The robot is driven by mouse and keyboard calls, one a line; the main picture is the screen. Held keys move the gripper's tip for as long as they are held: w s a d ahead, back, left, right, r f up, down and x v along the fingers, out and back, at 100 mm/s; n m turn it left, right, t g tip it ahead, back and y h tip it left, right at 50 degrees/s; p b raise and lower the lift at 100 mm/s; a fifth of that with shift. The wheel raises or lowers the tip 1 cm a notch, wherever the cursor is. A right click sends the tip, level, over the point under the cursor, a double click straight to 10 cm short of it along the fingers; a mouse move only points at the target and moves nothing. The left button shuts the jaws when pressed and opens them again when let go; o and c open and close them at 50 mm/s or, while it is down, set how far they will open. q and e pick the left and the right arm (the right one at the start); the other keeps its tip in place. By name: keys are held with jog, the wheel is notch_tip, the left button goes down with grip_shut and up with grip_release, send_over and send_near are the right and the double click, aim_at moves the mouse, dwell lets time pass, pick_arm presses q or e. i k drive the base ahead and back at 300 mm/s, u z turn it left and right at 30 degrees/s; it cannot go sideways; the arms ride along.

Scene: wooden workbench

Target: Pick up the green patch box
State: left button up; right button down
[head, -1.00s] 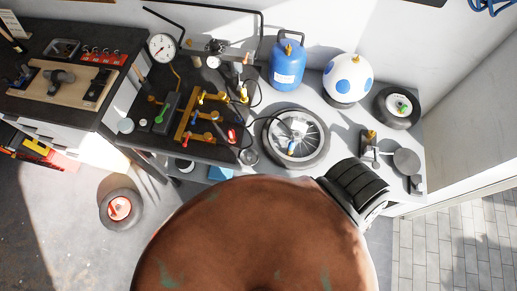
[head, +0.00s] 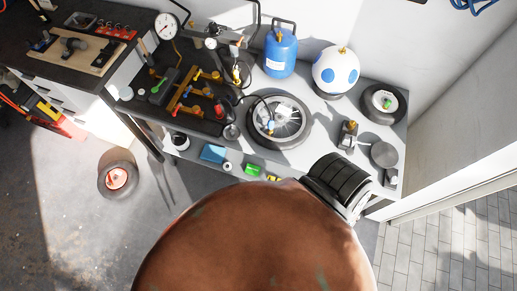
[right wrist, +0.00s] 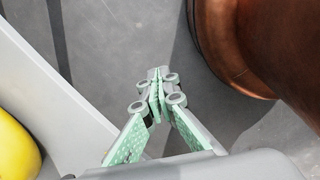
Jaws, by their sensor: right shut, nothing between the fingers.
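A small green box (head: 252,170), likely the green patch box, lies on the lower shelf under the bench in the head view, right of a blue box (head: 213,153). The large copper-brown rounded body in the foreground ends close to it. My right gripper (right wrist: 158,75) shows in the right wrist view, with its fingertips together and nothing between them. It is over grey floor, away from the green box, which does not show in that view. My left gripper is not in view.
A loose wheel (head: 117,178) lies on the floor. A yellow rounded thing (right wrist: 15,150) and a pale panel edge (right wrist: 50,95) are left in the wrist view.

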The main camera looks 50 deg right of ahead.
aim_at(254, 170)
jog(key=z, duration=0.4)
jog(key=k, duration=0.6)
jog(key=z, duration=0.8)
jog(key=k, duration=1.15)
jog(key=u, duration=0.65)
jog(key=i, duration=1.4)
jog(key=z, duration=0.5)
